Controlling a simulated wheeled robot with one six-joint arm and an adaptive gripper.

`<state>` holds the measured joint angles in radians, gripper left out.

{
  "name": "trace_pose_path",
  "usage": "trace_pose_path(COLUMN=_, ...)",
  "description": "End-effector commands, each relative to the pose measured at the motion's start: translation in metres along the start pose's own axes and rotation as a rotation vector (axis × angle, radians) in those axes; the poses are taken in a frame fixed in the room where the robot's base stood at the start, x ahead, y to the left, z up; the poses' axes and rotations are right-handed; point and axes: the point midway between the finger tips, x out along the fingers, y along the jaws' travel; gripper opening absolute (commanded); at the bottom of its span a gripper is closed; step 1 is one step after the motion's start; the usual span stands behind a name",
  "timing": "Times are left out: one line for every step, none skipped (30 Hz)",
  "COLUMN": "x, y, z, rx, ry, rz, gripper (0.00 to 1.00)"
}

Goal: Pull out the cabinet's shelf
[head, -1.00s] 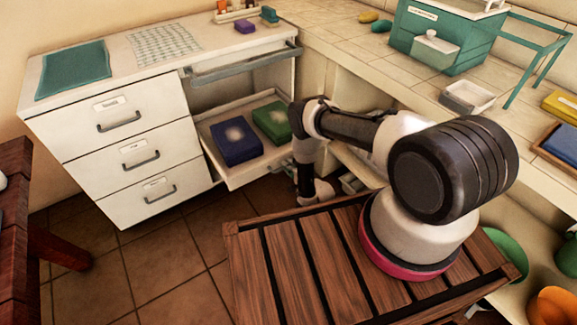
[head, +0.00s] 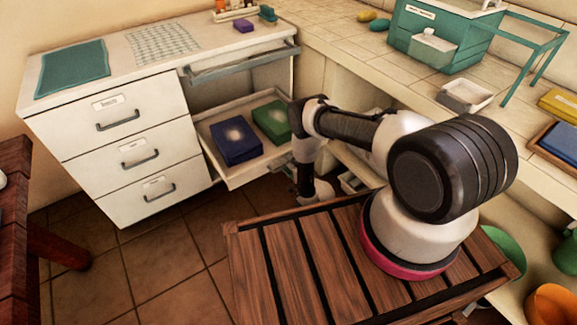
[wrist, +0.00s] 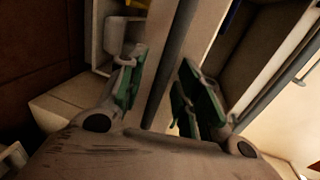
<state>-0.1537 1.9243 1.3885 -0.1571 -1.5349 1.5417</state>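The white cabinet (head: 140,112) stands at the left. Its shelf (head: 222,172) is out from the right-hand bay and carries a dark blue box (head: 235,140) and a green box (head: 271,121). In the wrist view my gripper (wrist: 166,88) is open, with green-padded fingers on either side of a grey bar (wrist: 177,55), which looks like the shelf's handle. A gap shows between the left finger and the bar; contact on the right side is unclear.
Above the shelf, a grey-handled front (head: 243,65) sticks out a little. The cabinet's left side has three shut drawers. A slatted wooden surface (head: 290,260) lies under my arm. A dark red table (head: 50,235) is at the left; tiled floor (head: 165,255) between is clear.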

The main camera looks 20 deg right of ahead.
Motion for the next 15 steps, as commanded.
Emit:
trace_pose_path(x=-0.004, y=0.001, z=0.000, rx=0.000, ry=0.001, rz=0.001, gripper=0.34)
trace_pose_path(x=-0.007, y=0.001, z=0.000, rx=0.000, ry=0.001, rz=0.002, gripper=0.34)
trace_pose_path(x=-0.012, y=0.001, z=0.000, rx=0.000, ry=0.001, rz=0.003, gripper=0.34)
trace_pose_path(x=-0.017, y=0.001, z=0.000, rx=0.000, ry=0.001, rz=0.004, gripper=0.34)
trace_pose_path(x=-0.023, y=0.001, z=0.000, rx=0.000, ry=0.001, rz=0.004, gripper=0.34)
trace_pose_path(x=-0.031, y=0.001, z=0.000, rx=0.001, ry=0.002, rz=0.005, gripper=0.34)
trace_pose_path(x=-0.038, y=0.002, z=-0.001, rx=0.001, ry=0.002, rz=0.005, gripper=0.34)
trace_pose_path(x=-0.045, y=0.001, z=-0.001, rx=0.001, ry=0.002, rz=0.005, gripper=0.34)
trace_pose_path(x=-0.055, y=0.001, z=-0.001, rx=0.002, ry=0.002, rz=0.005, gripper=0.34)
trace_pose_path(x=-0.062, y=0.002, z=-0.001, rx=0.002, ry=0.001, rz=0.005, gripper=0.34)
trace_pose_path(x=-0.068, y=0.001, z=-0.001, rx=0.001, ry=0.002, rz=0.004, gripper=0.34)
trace_pose_path(x=-0.077, y=0.001, z=-0.001, rx=0.001, ry=0.002, rz=0.005, gripper=0.34)
trace_pose_path(x=-0.083, y=0.001, z=-0.001, rx=0.001, ry=0.002, rz=0.004, gripper=0.34)
trace_pose_path(x=-0.089, y=0.001, z=-0.001, rx=0.001, ry=0.002, rz=0.005, gripper=0.34)
trace_pose_path(x=-0.096, y=0.001, z=-0.001, rx=0.002, ry=0.001, rz=0.004, gripper=0.34)
